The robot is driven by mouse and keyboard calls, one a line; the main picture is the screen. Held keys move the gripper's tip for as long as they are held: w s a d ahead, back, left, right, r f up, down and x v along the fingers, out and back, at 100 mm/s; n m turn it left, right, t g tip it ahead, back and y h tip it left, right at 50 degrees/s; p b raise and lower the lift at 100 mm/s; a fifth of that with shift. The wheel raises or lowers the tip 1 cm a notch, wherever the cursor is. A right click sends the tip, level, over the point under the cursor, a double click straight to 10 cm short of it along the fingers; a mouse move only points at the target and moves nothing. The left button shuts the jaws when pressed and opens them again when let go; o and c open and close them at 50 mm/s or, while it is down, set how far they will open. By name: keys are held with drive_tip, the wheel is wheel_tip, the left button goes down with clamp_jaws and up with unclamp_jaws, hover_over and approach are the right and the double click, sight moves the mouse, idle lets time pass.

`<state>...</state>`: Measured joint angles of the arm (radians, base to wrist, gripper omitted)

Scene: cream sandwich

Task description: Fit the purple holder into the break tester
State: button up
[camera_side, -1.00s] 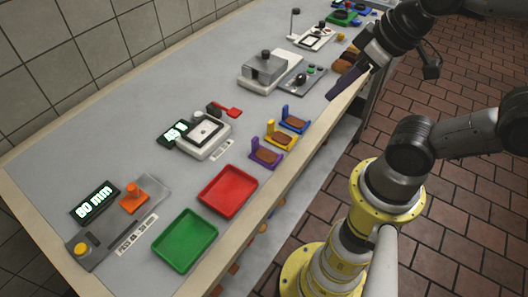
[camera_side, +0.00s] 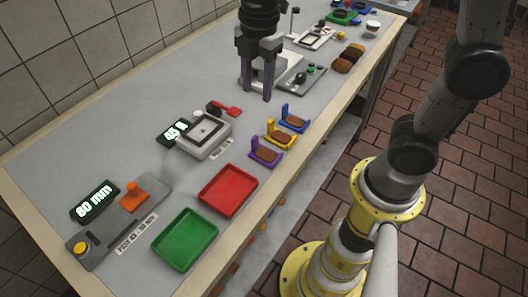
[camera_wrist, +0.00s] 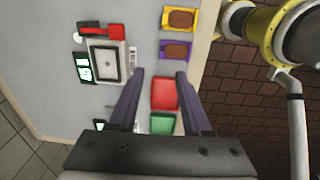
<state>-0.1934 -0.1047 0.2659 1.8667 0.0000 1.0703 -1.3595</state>
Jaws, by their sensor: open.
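The purple holder (camera_side: 267,161) stands on the table with a brown cream sandwich in it, nearest the red tray in a row of three holders. It also shows in the wrist view (camera_wrist: 188,58). My gripper (camera_side: 257,94) points down, open and empty, above the table behind and left of the holders. In the wrist view its two fingers (camera_wrist: 159,77) are apart with nothing between them. A white device (camera_side: 199,148) with a display and a red lever stands left of the holders. I cannot tell for sure which device is the break tester.
Yellow (camera_side: 280,140) and blue (camera_side: 294,125) holders, each with a sandwich, stand beside the purple one. A red tray (camera_side: 248,173) and a green tray (camera_side: 205,224) lie in front. A grey gauge (camera_side: 78,252) sits at lower left. Another machine (camera_side: 241,82) is partly hidden behind my gripper.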

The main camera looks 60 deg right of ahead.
hover_over(254, 137)
drive_tip(key=f, duration=0.9)
drive_tip(key=shift+s+d, duration=0.2)
drive_tip(key=shift+d, duration=0.05)
drive_tip(key=shift+a+f, duration=0.15)
drive_tip(key=shift+f, duration=1.45)
drive_tip(key=shift+a+f, duration=0.1)
drive_tip(key=shift+f, duration=1.45)
drive_tip(key=shift+w, duration=0.1)
clamp_jaws()
